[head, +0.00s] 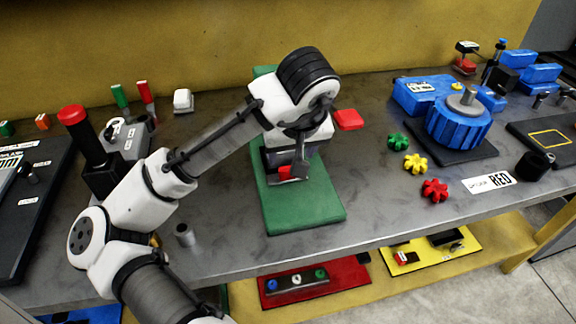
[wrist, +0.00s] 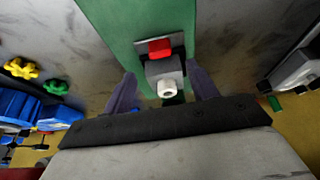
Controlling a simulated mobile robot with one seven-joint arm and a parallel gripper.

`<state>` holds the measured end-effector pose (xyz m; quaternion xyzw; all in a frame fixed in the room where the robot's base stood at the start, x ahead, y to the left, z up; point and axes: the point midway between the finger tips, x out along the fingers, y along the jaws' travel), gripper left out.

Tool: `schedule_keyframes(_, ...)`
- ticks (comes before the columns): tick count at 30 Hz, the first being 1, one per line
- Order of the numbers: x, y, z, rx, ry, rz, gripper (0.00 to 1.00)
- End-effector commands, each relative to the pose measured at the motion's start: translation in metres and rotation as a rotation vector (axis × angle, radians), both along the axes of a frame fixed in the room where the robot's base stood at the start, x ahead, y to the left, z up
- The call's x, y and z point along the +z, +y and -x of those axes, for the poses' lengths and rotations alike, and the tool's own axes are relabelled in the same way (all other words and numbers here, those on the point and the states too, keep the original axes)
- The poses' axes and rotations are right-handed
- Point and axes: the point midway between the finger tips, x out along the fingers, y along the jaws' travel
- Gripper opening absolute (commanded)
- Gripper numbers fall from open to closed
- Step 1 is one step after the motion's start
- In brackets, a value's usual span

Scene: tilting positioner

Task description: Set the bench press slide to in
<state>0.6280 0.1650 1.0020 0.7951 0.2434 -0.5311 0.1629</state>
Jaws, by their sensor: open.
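The green base plate (head: 305,215) lies on the bench under my gripper and runs up the wrist view (wrist: 125,25). A fixture on it, which looks like the bench press, has a red block (wrist: 160,48) and a grey block with a white round knob (wrist: 167,87). The red part also shows below my gripper in the head view (head: 286,173). My gripper (wrist: 162,92) is open, with one finger on each side of the knob. I cannot tell whether either finger touches it. My arm hides most of the fixture in the head view, and the slide's position is unclear.
A red block (head: 348,119) lies right of the plate. Green (head: 398,141), yellow (head: 416,163) and red (head: 434,190) star knobs lie further right, near a blue round machine (head: 458,128). A red-topped black post (head: 85,145) stands at left. The bench front is mostly clear.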

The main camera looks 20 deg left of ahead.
Motion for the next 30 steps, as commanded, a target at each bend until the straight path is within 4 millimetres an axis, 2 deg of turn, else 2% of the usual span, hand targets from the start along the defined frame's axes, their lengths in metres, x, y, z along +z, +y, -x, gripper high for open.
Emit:
schedule_keyframes(1,-0.011,0.002,-0.003,0.0,0.002,0.006,0.58)
schedule_keyframes(6,-0.041,0.009,-0.014,0.0,0.002,0.005,0.58)
schedule_keyframes(12,-0.064,0.014,-0.022,-0.001,0.001,0.003,0.58)
schedule_keyframes(18,-0.072,0.017,-0.025,-0.001,0.001,0.0,0.58)
schedule_keyframes(25,-0.072,0.017,-0.025,-0.001,0.0,0.0,0.58)
schedule_keyframes(26,-0.072,0.017,-0.025,-0.001,0.0,0.0,0.57)
schedule_keyframes(30,-0.072,0.017,-0.025,-0.001,0.0,0.0,0.39)
